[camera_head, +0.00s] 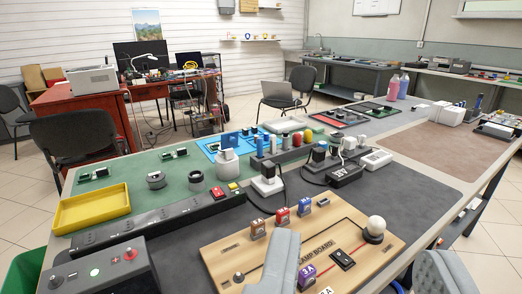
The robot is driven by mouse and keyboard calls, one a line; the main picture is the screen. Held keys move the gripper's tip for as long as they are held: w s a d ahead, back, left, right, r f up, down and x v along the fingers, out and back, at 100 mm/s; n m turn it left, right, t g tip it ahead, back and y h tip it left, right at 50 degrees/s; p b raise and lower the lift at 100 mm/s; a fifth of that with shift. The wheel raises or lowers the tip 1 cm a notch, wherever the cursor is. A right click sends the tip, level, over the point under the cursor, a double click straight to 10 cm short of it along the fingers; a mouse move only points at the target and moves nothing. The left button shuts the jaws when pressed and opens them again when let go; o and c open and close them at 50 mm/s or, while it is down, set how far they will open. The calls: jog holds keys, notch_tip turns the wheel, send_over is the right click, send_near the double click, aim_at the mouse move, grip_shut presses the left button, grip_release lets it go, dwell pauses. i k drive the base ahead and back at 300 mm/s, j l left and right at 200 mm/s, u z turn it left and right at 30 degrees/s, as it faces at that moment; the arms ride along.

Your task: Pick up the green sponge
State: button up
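A flat pale green block (284,125), which may be the green sponge, lies toward the back of the table behind a row of small coloured cylinders. Its lower part is partly hidden by them, and it is too small to identify surely. My gripper (358,248) shows as two grey fingers at the bottom edge, wide apart and open. Nothing is held between them. The gripper is over the near side of the table, above a wooden lamp board (225,262), well short of the pale green block.
A yellow tray (91,210) and a black power strip (160,222) lie at left. A control box (100,272) stands at the near left. A white bulb (376,225) rises from the board. Dark mat (425,205) at right is clear. Chairs and benches stand behind.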

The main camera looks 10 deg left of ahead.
aim_at(318, 129)
jog(key=k+l+u, duration=0.1)
jog(key=k+u, duration=0.15)
jog(key=k, duration=0.35)
jog(key=k+u, duration=0.25)
jog(key=k, duration=0.35)
jog(key=i+l+u, duration=0.1)
jog(key=i+l, duration=0.25)
jog(key=l, duration=0.15)
jog(key=i+l, duration=0.3)
jog(key=l, duration=0.25)
jog(key=i+l+u, duration=0.15)
jog(key=i+l, duration=0.2)
jog(key=l, duration=0.2)
jog(key=i+l, duration=0.3)
jog(key=l, duration=0.25)
jog(key=i+l+u, duration=0.15)
jog(key=i+l, duration=0.15)
jog(key=l, duration=0.25)
jog(key=i+l, duration=0.25)
jog(key=l, duration=0.4)
jog(key=i+l+u, duration=0.15)
jog(key=i+l, duration=0.15)
jog(key=l, duration=0.3)
jog(key=i+l, duration=0.2)
jog(key=l, duration=0.4)
jog(key=i+u, duration=0.05)
